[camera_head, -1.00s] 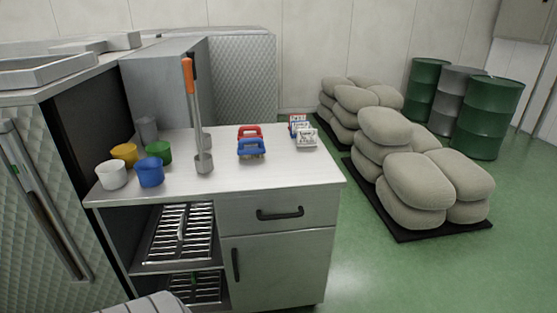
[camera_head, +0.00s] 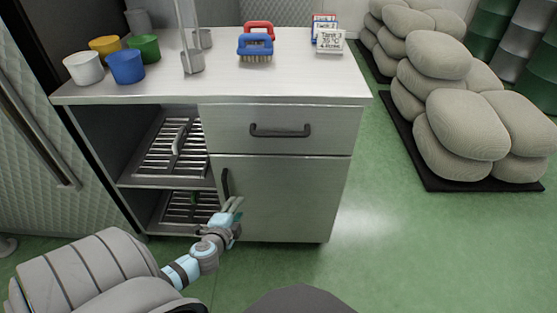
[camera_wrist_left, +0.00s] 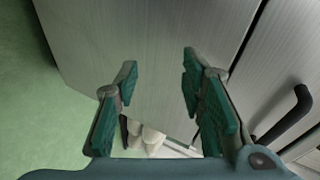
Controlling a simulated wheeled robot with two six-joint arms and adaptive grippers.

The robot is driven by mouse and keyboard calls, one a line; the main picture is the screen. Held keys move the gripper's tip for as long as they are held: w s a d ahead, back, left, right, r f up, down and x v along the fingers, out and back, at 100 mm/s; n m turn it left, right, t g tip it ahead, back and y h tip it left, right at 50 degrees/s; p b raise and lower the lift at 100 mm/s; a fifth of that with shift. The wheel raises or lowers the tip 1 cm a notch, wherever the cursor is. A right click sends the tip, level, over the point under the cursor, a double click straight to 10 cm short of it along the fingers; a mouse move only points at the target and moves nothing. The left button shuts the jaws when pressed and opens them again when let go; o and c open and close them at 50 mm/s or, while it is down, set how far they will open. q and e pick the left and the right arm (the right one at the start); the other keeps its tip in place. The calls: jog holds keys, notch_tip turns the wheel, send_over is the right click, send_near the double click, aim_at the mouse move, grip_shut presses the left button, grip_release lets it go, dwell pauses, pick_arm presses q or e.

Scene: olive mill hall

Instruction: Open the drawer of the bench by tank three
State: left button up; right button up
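The bench (camera_head: 270,86) stands ahead with a pale top. Its shut drawer (camera_head: 230,130) is at the upper right of the front and has a black horizontal bar handle (camera_head: 280,132). My left gripper (camera_head: 235,203) is low in front of the cupboard door under the drawer, below and left of the drawer handle. In the left wrist view my left gripper (camera_wrist_left: 160,90) has its green-padded fingers spread with nothing held between them. A black handle (camera_wrist_left: 286,116) lies right of the fingers, apart from them; it looks like the drawer's. My right gripper is not in view.
The cupboard door (camera_head: 285,195) has a vertical handle (camera_head: 226,183) close to my gripper. Open shelves with racks (camera_head: 172,145) are on the left. Cups, brushes and signs stand on top. Sacks (camera_head: 460,125) lie on a dark pallet at right; green floor between is clear.

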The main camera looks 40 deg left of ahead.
pick_arm(q)
jog(key=w+d+r+m+t+b, duration=0.2)
jog(key=w+r+m+t+b, duration=0.15)
jog(key=r, duration=0.25)
jog(key=m+t+b, duration=0.1)
jog(key=m+t, duration=0.1)
jog(key=t, duration=0.2)
send_near(280, 134)
jog(key=shift+h, duration=0.4)
jog(key=x, duration=0.7)
jog(key=p+x, duration=0.1)
jog(key=x, duration=0.2)
jog(key=shift+w+a+f, duration=0.25)
jog(key=shift+w+a, duration=0.1)
jog(key=shift+a, duration=0.05)
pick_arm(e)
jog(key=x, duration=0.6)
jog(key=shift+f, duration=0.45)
pick_arm(q)
jog(key=shift+c, duration=0.3)
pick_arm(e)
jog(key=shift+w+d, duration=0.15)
pick_arm(q)
grip_shut()
